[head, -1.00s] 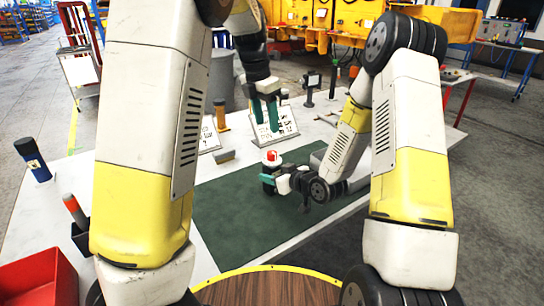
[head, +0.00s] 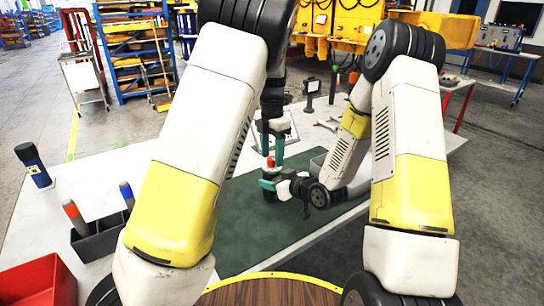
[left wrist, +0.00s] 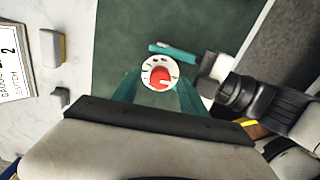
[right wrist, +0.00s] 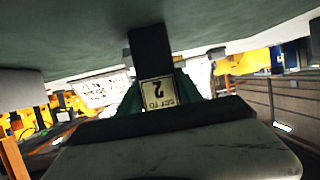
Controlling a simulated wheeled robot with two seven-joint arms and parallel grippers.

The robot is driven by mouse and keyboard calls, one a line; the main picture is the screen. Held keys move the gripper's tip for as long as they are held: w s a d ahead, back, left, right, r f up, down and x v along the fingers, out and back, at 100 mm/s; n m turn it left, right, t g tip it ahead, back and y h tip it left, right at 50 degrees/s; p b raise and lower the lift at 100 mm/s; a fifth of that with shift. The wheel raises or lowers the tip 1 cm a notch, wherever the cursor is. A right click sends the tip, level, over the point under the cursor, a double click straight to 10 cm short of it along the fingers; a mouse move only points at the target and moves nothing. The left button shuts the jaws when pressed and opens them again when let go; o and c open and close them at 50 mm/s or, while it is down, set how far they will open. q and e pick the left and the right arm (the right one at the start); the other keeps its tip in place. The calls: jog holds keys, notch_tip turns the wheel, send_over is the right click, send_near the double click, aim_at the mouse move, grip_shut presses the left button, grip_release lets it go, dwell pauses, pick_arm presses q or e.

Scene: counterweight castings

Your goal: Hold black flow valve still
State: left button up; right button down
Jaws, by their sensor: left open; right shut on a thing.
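The black flow valve stands on the green mat, with its red knob (head: 270,161) up. In the left wrist view I see its white round top and red knob (left wrist: 160,76) from above. In the right wrist view its black body (right wrist: 151,48) carries a label marked 2. My right gripper (head: 268,184) is shut on the valve's body from the side. My left gripper (head: 271,147) points down just above the valve. Its open teal fingers lie either side of the knob in the left wrist view; I cannot tell if they touch it.
The green mat (head: 250,235) is clear in front of the valve. A black holder (head: 98,242) with red- and blue-topped tools, a red bin (head: 38,285) and a blue-black bottle (head: 33,165) stand at the left. A sign (left wrist: 13,60) and a small block (left wrist: 53,47) lie left of the mat.

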pick_arm(q)
jog(key=shift+f, duration=0.45)
jog(key=shift+c, duration=0.2)
grip_shut()
jog(key=shift+m, duration=0.4)
jog(key=m, duration=0.5)
jog(key=shift+a+m, duration=0.1)
jog(key=shift+m, duration=0.2)
jog(key=m, duration=0.5)
jog(key=shift+m, duration=0.3)
